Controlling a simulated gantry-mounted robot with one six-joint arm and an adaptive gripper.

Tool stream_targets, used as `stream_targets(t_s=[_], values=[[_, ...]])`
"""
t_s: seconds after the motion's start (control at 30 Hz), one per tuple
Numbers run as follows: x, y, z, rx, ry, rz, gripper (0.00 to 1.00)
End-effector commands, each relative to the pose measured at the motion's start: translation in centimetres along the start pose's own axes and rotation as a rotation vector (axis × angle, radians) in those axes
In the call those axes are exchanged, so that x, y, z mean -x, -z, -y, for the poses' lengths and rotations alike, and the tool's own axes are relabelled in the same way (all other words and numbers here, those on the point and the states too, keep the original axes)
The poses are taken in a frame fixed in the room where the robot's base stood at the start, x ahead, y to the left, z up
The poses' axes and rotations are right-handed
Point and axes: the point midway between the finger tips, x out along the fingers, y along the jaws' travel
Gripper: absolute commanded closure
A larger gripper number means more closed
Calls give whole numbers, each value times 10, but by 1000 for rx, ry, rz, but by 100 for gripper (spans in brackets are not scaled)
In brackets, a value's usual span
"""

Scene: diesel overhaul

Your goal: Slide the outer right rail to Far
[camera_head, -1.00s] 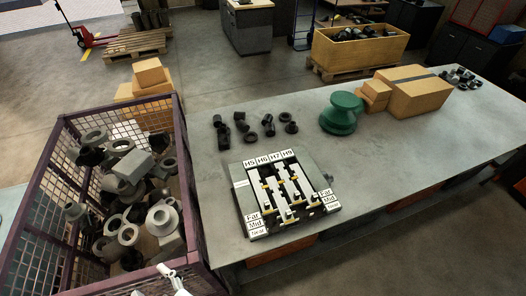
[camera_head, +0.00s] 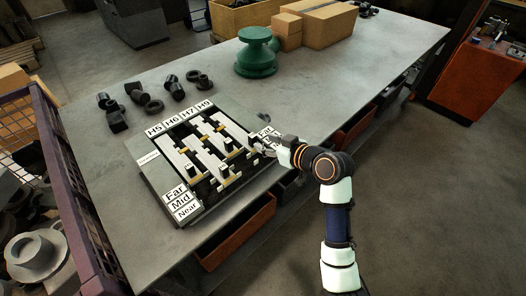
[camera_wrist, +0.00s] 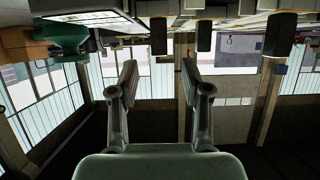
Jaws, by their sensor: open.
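The rail fixture (camera_head: 150,178) lies on the grey workbench, with four light rails under labels H5, H6, H7 and H9 (camera_head: 205,105). Far, Mid and Near labels (camera_head: 181,200) stand at its left; those at its right are partly covered by my arm. The outer right rail (camera_head: 231,128) runs below H9; its near end is close to my gripper and hard to make out. My gripper (camera_head: 258,147) is at the fixture's right front side. In the wrist view my gripper (camera_wrist: 158,75) is open, nothing between its fingers, with dark handles (camera_wrist: 158,36) beyond them.
Several black fittings (camera_head: 150,104) lie behind the fixture. A green flanged part (camera_head: 257,55) and cardboard boxes (camera_head: 318,23) stand farther back. A purple mesh crate (camera_head: 68,185) is at the left.

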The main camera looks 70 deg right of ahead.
Motion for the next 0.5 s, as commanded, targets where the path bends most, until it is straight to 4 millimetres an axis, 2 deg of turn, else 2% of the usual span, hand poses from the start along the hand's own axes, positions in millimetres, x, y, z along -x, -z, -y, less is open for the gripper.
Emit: stream_targets(t_s=[0.13,0.23,0.5], values=[[0,1,-4,-2,-2,-3,52],[-9,0,-3,-2,-1,-1,52],[-59,-1,-2,-1,-1,-1,52]])
